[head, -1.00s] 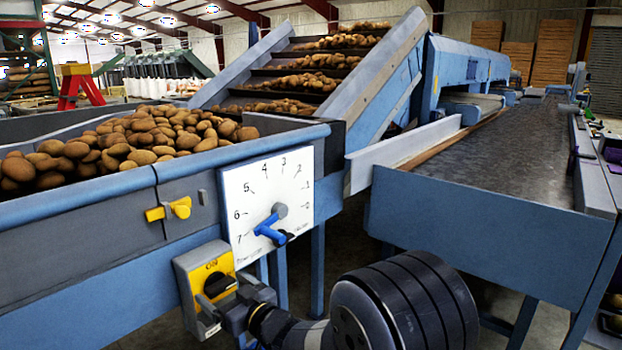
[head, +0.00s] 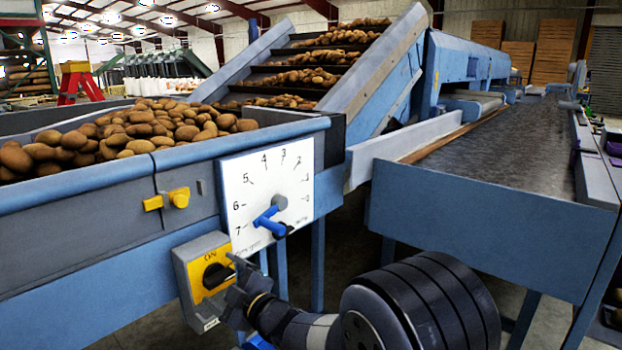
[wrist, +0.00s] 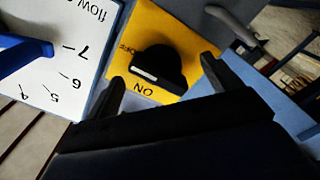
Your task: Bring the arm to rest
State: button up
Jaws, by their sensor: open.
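My gripper (head: 237,275) is open and empty, low at the front, just right of the switch box (head: 196,252). The box has a yellow plate and a black rotary knob (head: 215,277). In the wrist view the knob (wrist: 158,67) shows beyond and between my two spread fingers (wrist: 162,78), with a visible gap to each. The white-marked face of the knob is toward the word ON. My arm runs from the gripper down to the right, across the bottom of the head view.
A white dial plate (head: 266,195) with a blue lever (head: 268,220) is just above the gripper. The hopper of potatoes (head: 110,140) is at left, the inclined conveyor (head: 365,85) behind. A long grader table (head: 490,230) stands at right. Dark floor lies between.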

jog(key=n, duration=0.3)
jog(key=shift+n, duration=0.4)
jog(key=n+p, duration=0.1)
jog(key=n, duration=0.3)
jog(key=shift+s+d+n, duration=0.3)
jog(key=shift+d, duration=0.05)
